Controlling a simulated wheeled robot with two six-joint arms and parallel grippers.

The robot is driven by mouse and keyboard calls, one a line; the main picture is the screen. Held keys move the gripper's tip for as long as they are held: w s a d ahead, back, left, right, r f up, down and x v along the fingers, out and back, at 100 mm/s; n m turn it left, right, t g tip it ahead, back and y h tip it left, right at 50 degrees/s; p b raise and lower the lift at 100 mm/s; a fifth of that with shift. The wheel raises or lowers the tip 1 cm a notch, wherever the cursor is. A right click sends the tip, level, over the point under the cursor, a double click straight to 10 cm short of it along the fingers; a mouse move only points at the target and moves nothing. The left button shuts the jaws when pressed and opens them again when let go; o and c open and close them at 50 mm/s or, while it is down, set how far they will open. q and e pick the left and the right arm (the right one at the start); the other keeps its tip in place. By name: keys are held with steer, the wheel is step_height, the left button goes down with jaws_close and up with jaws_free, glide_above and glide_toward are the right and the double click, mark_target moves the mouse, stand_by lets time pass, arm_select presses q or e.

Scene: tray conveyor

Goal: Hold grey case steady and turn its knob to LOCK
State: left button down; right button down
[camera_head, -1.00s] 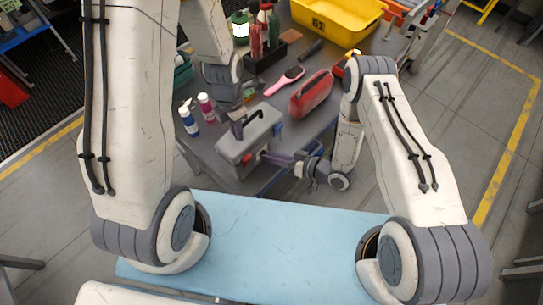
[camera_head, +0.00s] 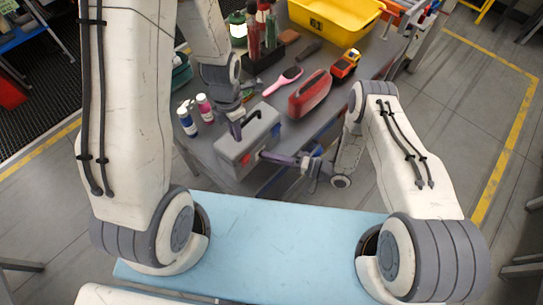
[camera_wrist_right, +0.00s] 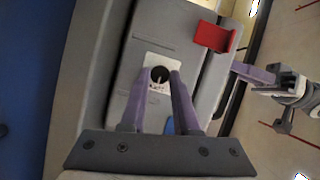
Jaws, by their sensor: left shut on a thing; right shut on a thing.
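The grey case (camera_head: 240,158) stands at the table's near edge, its dark handle (camera_head: 236,132) on top. My left gripper (camera_head: 243,113) is shut on the case near the handle; the contact is mostly hidden. Its purple finger also shows in the right wrist view (camera_wrist_right: 255,74), by the case's edge. My right gripper (camera_head: 262,155) meets the case's front face. In the right wrist view its purple fingers (camera_wrist_right: 165,80) are shut on the round black knob (camera_wrist_right: 159,75), which sits on a white plate (camera_wrist_right: 151,62). The plate's lettering is too small to read.
A red case (camera_head: 310,94), a pink brush (camera_head: 284,81) and a toy truck (camera_head: 346,65) lie behind to the right. Two small bottles (camera_head: 187,121) (camera_head: 205,108) stand to the left. A yellow bin (camera_head: 335,22) is at the back.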

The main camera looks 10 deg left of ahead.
steer(key=shift+w+m, duration=0.1)
steer(key=shift+m, duration=0.3)
steer(key=c, duration=0.6)
jaws_free()
steer(key=shift+c, duration=0.2)
steer(key=s+d, duration=0.2)
steer(key=d, duration=1)
steer(key=shift+s+a, duration=0.1)
arm_select(q)
steer(key=c, duration=0.7)
jaws_free()
steer(key=shift+c, duration=0.2)
